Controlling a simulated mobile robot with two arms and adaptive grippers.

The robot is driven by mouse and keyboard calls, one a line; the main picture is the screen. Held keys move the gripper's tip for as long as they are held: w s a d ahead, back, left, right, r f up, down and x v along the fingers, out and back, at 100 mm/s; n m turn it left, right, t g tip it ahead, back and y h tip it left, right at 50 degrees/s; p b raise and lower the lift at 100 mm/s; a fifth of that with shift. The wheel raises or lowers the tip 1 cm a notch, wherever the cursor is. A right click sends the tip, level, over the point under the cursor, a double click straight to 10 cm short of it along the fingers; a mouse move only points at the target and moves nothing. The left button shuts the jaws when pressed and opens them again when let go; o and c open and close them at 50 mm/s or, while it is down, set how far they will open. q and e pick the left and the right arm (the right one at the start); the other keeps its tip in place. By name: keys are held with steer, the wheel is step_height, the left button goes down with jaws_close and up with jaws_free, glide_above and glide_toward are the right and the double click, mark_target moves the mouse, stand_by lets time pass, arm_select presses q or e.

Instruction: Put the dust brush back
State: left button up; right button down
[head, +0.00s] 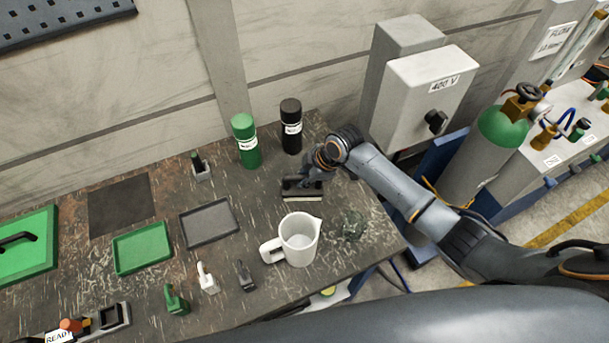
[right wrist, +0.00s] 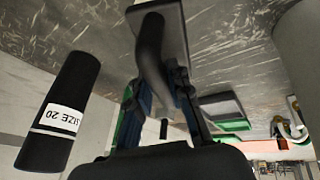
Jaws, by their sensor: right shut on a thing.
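The dust brush (head: 302,193) has a dark block with a pale lower edge and shows at the back right of the worktable, below the black bottle. My right gripper (head: 312,176) is shut on its handle, from the right. In the right wrist view the brush's curved dark handle (right wrist: 150,48) runs between the fingers of my right gripper (right wrist: 160,100), with the block beyond. I cannot tell whether the block touches the table. My left gripper is not in view.
A black bottle (head: 291,127) and a green bottle (head: 246,140) stand behind the brush. A grey tray (head: 209,223), green tray (head: 142,247) and small black holder (head: 202,173) are to the left.

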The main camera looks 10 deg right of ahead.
steer(key=c, duration=1.4)
jaws_free()
steer(key=shift+o, duration=0.9)
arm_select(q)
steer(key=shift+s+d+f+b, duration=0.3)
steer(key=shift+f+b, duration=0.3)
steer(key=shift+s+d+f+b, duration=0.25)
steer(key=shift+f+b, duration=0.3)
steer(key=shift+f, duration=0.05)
arm_select(e)
steer(key=v, duration=1.2)
steer(key=shift+s, duration=0.1)
steer(key=shift+f, duration=0.1)
